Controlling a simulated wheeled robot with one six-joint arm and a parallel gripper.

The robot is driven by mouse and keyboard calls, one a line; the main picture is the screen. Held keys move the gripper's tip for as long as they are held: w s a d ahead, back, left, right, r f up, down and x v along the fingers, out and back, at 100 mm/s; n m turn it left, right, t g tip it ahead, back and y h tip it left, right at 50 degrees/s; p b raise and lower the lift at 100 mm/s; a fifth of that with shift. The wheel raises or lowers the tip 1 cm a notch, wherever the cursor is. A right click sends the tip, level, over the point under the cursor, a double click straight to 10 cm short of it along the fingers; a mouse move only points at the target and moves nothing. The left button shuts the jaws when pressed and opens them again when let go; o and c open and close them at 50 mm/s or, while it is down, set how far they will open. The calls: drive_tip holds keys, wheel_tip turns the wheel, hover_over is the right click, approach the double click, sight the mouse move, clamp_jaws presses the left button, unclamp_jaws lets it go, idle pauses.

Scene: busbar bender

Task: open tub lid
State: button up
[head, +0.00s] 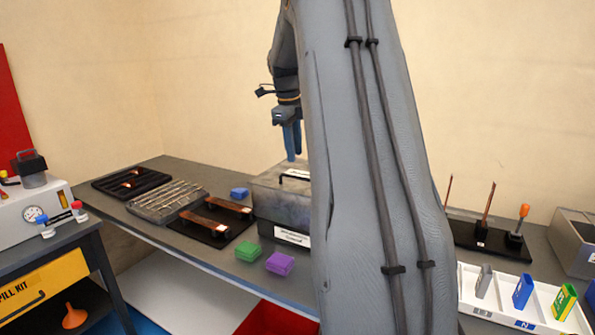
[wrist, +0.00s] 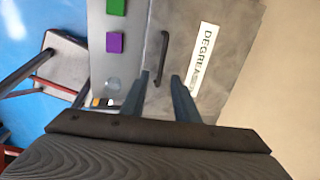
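The grey tub (head: 283,207) stands on the bench, partly hidden behind my arm. A white label is on its front. Its lid (head: 277,179) appears closed and carries a dark bar handle, which shows in the wrist view (wrist: 161,58). The wrist view also shows the label reading "DEGREASE…" (wrist: 203,60). My gripper (head: 292,155) points down above the lid. In the wrist view, its two blue-grey fingers (wrist: 160,76) are apart, with nothing held between them. The handle's lower end appears between the fingertips; I cannot tell the remaining gap.
Green (head: 247,251) and purple (head: 280,263) blocks lie in front of the tub, with a blue one (head: 239,193) to its left. A copper-bar tray (head: 207,222) is nearby. A white tray with coloured parts (head: 520,300) and an orange-handled tool (head: 519,222) stand right.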

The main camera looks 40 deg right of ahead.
sight(298, 178)
drive_tip(key=f, duration=0.2)
drive_tip(key=d+f+p, duration=0.1)
drive_tip(key=f, duration=0.2)
drive_tip(key=f+p, duration=0.1)
drive_tip(key=f, duration=0.1)
drive_tip(key=shift+w+d+f, duration=0.25)
drive_tip(key=shift+w+d, duration=0.05)
drive_tip(key=shift+d, duration=0.1)
clamp_jaws()
